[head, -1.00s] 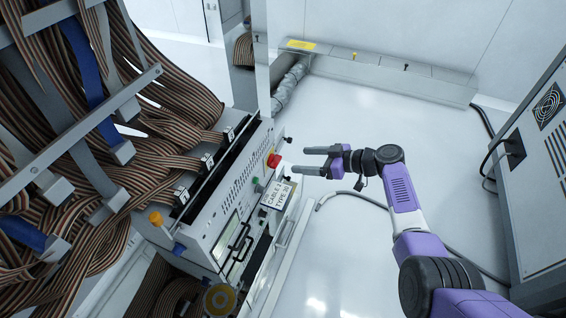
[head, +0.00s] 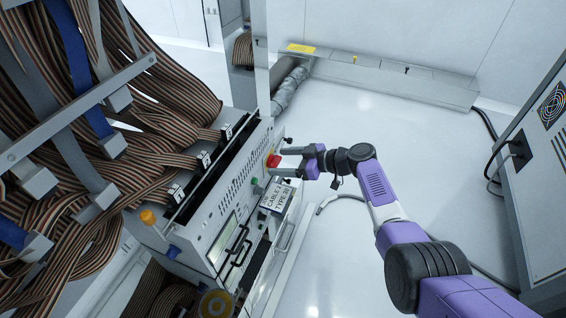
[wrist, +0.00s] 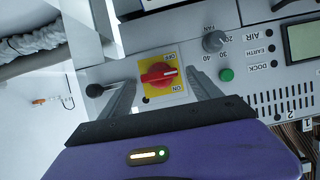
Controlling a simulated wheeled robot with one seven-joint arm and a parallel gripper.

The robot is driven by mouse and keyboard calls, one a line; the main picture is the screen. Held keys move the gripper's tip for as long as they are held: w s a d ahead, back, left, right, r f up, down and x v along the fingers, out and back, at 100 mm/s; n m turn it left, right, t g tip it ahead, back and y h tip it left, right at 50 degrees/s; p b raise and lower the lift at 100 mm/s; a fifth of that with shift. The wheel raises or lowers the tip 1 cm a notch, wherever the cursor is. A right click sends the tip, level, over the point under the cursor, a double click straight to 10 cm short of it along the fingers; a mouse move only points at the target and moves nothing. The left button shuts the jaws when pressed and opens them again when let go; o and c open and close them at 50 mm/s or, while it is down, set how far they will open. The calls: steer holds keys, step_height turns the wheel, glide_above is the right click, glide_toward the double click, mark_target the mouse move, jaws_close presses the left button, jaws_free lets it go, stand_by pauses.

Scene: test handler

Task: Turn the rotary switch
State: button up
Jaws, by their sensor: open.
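The rotary switch (wrist: 157,74) is a red knob on a yellow plate marked OFF and ON, on the grey front panel. In the head view the red knob (head: 273,161) shows near the panel's far end. My gripper (head: 279,161) is open, with its fingers pointing at the panel. In the wrist view the two fingers of my gripper (wrist: 160,88) lie on either side of the yellow plate, with the knob between them. Contact between fingers and knob cannot be told.
A black ball-ended lever (wrist: 94,90) is close to one finger. A grey FAN knob (wrist: 215,41) and a green button (wrist: 226,75) are near the other. Ribbon cables (head: 90,190) crowd the left.

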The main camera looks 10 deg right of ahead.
steer(key=c, duration=1.4)
steer(key=shift+w+d+m+g+y, duration=0.2)
steer(key=shift+d+m+g+y, duration=0.1)
steer(key=shift+m, duration=0.5)
steer(key=shift+a+m, duration=0.1)
steer(key=shift+m, duration=0.2)
steer(key=o, duration=1.4)
